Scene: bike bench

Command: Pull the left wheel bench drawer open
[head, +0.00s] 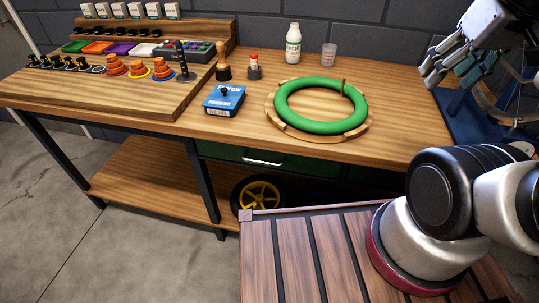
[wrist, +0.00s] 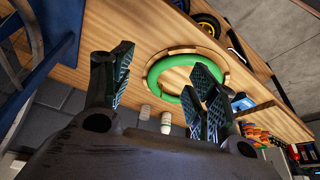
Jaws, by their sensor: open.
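The left wheel bench drawer (head: 228,152) has a green front under the bench top. Its pale bar handle (head: 262,161) shows in the head view, and the front looks shut. My gripper (head: 446,62) is high at the upper right, over the right end of the bench and far from the handle. In the wrist view my gripper (wrist: 160,88) has its fingers spread with nothing between them.
On the wooden bench top (head: 405,115) are a green tyre (head: 286,112) on a wooden ring, a blue box (head: 224,99), a white bottle (head: 293,44) and a cup (head: 329,54). A yellow-spoked wheel (head: 258,193) is below the drawer. A blue stand (head: 465,120) is at right.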

